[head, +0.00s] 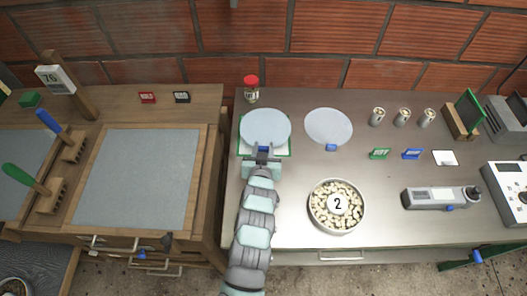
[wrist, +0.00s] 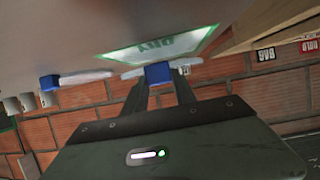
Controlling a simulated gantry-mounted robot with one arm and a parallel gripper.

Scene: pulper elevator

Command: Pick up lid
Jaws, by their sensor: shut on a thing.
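A round pale lid (head: 265,127) with a blue tab is at the left end of the metal table, over a green-edged white mat (head: 240,151). My gripper (head: 261,160) is at its near edge. In the wrist view my gripper (wrist: 158,82) is shut on the lid's blue tab (wrist: 158,73). The green-edged mat (wrist: 165,46) shows beyond the tab there. I cannot tell whether the lid touches the mat. A second round pale lid (head: 328,124) with a blue tab (head: 331,147) lies to the right, apart from my gripper.
A bowl of pale pieces marked 2 (head: 322,223) stands right of my arm. A red-capped jar (head: 251,88) is just behind the held lid. Several cans (head: 402,115), small signs (head: 380,154) and a grey device (head: 437,197) stand further right. A wooden bench (head: 214,180) is at left.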

